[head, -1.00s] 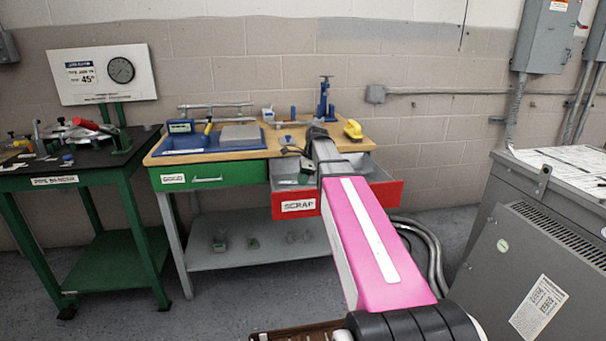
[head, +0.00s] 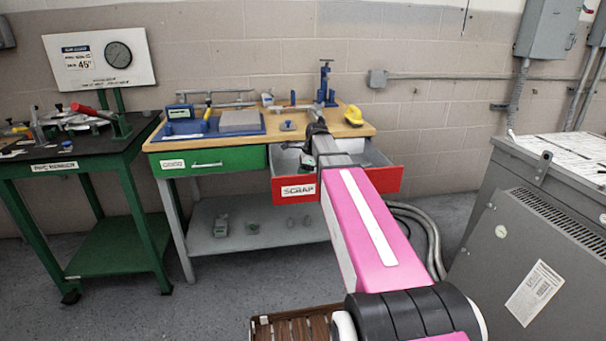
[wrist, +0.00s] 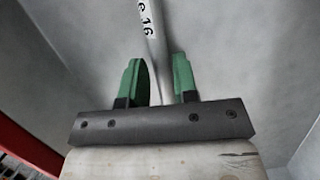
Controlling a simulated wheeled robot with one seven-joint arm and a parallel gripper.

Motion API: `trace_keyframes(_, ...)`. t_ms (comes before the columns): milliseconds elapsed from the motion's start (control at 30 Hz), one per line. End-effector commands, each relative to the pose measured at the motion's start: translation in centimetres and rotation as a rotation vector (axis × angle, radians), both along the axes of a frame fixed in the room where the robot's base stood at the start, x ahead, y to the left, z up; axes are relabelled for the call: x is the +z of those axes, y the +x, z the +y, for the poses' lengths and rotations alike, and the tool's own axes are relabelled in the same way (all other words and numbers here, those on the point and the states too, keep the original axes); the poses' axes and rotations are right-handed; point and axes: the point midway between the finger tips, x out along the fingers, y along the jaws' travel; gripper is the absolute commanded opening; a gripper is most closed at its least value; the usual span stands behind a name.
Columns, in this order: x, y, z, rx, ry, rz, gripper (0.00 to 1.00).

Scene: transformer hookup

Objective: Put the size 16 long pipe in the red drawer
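The size 16 pipe (wrist: 150,35) is a pale grey tube with a black "16" marking. In the wrist view it runs from the top edge down between my gripper's green fingers. My gripper (wrist: 160,85) is open, with a small gap showing on each side of the pipe. The grey inside of the drawer is around both. The red drawer (head: 378,180), labelled SCRAP, is pulled out from the workbench. In the head view my gripper (head: 308,162) is low at the drawer's left part; the pipe cannot be made out there.
A closed green drawer (head: 235,160) labelled GOOD is to the left. The wooden workbench top (head: 270,132) holds a blue tray, a blue vise and a yellow object. A pipe bender table (head: 85,165) stands at left, a grey transformer cabinet (head: 520,220) at right.

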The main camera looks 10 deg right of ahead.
Motion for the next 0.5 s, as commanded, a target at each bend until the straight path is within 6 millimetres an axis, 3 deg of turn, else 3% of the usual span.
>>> trace_keyframes(333, 0.0, 0.0, 0.0, 0.000, 0.000, 0.001, 0.48)
trace_keyframes(500, 1.1, 0.0, -0.3, 0.000, 0.000, 0.000, 0.48)
